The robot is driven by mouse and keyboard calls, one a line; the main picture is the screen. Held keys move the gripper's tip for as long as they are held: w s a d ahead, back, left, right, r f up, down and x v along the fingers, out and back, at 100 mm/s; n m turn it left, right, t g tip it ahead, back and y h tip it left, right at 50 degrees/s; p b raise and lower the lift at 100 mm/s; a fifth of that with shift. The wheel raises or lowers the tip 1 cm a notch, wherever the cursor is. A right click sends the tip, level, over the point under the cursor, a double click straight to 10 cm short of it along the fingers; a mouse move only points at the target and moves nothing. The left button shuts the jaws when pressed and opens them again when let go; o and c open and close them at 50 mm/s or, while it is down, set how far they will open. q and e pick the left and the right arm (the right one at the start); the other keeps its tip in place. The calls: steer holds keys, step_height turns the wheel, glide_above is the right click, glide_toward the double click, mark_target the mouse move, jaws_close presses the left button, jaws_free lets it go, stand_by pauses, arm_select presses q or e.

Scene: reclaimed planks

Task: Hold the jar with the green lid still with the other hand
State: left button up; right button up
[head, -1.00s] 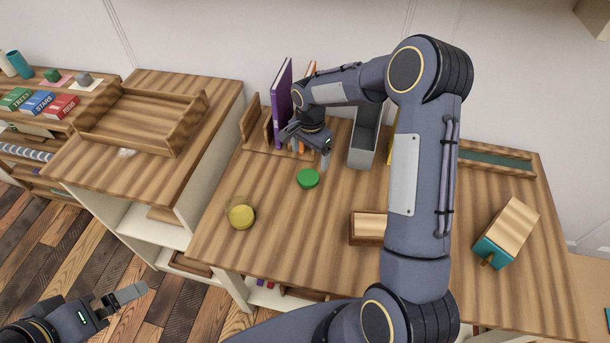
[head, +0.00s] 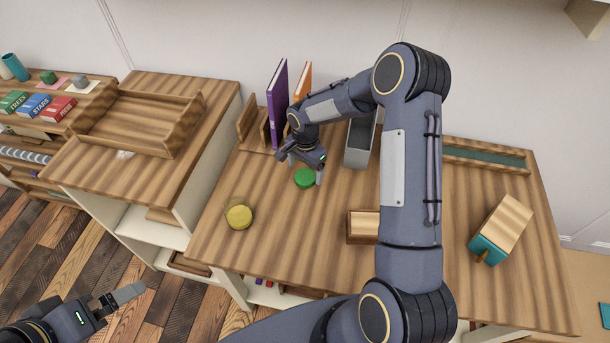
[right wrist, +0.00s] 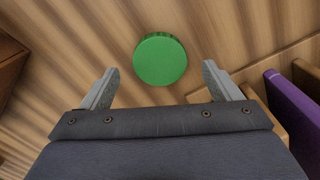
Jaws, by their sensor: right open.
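A round green lid (head: 305,178) shows on the table, right of the glass jar. It also shows in the right wrist view (right wrist: 160,60); I cannot make out a jar body beneath it. A clear round glass jar with yellow in it (head: 238,215) stands nearer the table's left front. My right gripper (head: 301,168) is open and empty, just behind and above the green lid. In the right wrist view the lid lies ahead of and between the two spread fingers, apart from both. My left gripper (head: 122,296) is low at the left, off the table; its opening is unclear.
A purple book (head: 278,105) and an orange one (head: 302,80) stand at the back by a wooden rack. A grey bin (head: 357,152) is right of my right gripper. A small wooden box (head: 362,228) and a teal-and-wood block (head: 500,230) are further right. The front left is clear.

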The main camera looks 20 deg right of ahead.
mark_target(305, 178)
steer(key=shift+f, duration=1.3)
steer(key=shift+c, duration=0.3)
steer(key=c, duration=1)
